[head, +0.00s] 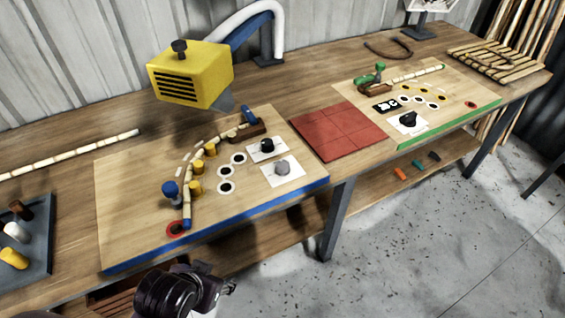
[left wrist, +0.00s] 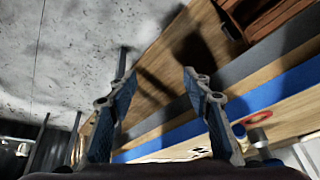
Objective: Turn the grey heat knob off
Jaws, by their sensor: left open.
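The grey heat knob (head: 282,167) sits on a white plate (head: 297,178) near the front right corner of the blue-edged board. A black knob (head: 267,146) on another white plate stands just behind it. My left gripper (head: 222,290) is low in front of the board's blue edge, well short of the grey knob and apart from it. In the left wrist view its two fingers (left wrist: 158,85) are spread with nothing between them. The grey knob cannot be made out there. My right gripper is not in view.
The blue-edged board (head: 130,220) also carries yellow and blue pegs, a segmented rattan strip and a red ring (head: 176,229). A yellow heater (head: 190,75) hangs above it. A red tile mat (head: 338,131) lies to the right, then a green-edged board (head: 440,117).

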